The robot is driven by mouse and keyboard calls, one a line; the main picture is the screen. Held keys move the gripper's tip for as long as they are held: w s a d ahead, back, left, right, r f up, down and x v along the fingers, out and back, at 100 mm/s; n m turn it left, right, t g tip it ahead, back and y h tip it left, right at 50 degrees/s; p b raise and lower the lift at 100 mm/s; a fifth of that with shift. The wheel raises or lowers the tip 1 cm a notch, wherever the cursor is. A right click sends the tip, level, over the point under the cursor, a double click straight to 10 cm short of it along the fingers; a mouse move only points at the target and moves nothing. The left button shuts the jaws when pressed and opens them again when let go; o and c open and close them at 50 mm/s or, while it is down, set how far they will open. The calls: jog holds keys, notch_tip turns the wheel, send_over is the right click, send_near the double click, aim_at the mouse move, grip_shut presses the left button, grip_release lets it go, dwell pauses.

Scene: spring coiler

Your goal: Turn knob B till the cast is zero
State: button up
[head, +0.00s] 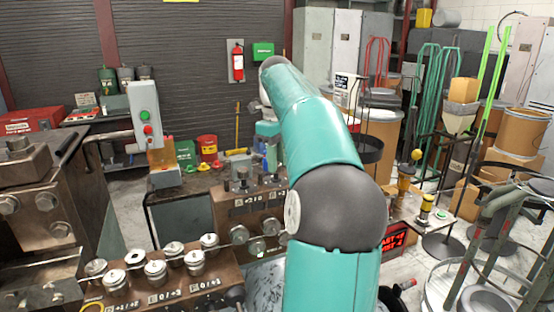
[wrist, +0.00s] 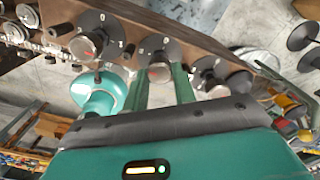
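In the wrist view, several silver knobs on round black dials sit along a brown metal bar. My gripper (wrist: 159,72) points at the middle knob (wrist: 158,73), with one teal finger on each side of it. Small gaps seem to show between the fingers and the knob, so the gripper looks open around it. Another knob (wrist: 84,46) is to the left and one (wrist: 214,88) to the right. I cannot read which is B. In the head view, a red-lit display (head: 393,240) shows cast and helix lines, partly hidden by my arm; its digits are unclear. My arm hides the gripper there.
Rollers (head: 155,271) stand on a brown block at the front left, and a numbered machine block (head: 250,207) is behind them. A switch box (head: 145,115) rises at the left. A grey wire stand (head: 500,215) and barrels fill the right side.

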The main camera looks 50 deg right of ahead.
jog(key=shift+c, duration=0.8)
jog(key=shift+n, duration=0.3)
